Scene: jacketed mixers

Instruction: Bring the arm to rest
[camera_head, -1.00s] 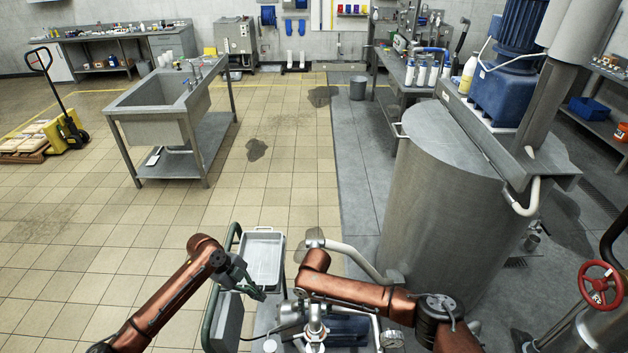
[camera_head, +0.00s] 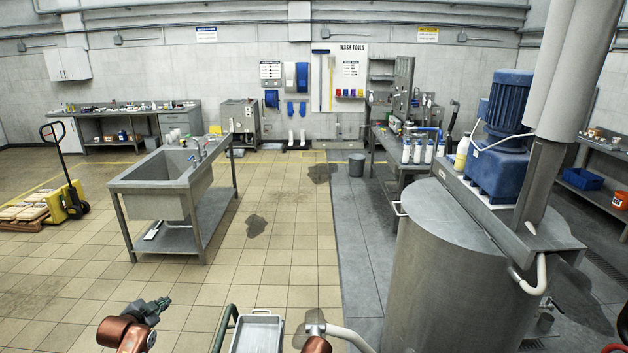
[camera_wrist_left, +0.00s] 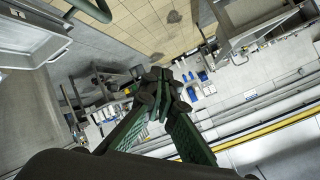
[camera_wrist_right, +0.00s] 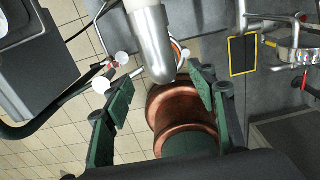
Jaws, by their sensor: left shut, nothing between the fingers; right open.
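My left gripper (camera_head: 160,304) shows at the bottom left of the head view, raised above the tiled floor, with its dark green fingers together. In the left wrist view its fingertips (camera_wrist_left: 160,85) meet with nothing between them. My right gripper is outside the head view. In the right wrist view it (camera_wrist_right: 155,78) is open, with its green fingers apart and nothing held. A rounded metal pipe end (camera_wrist_right: 158,60) and a copper-coloured arm part of mine lie beyond the fingers. The copper end of my right arm shows at the bottom of the head view.
A cart with a metal tray (camera_head: 258,334) stands at the bottom centre. A large steel mixer tank (camera_head: 440,270) with a blue motor (camera_head: 504,110) stands at the right. A steel sink (camera_head: 165,185) stands left of centre.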

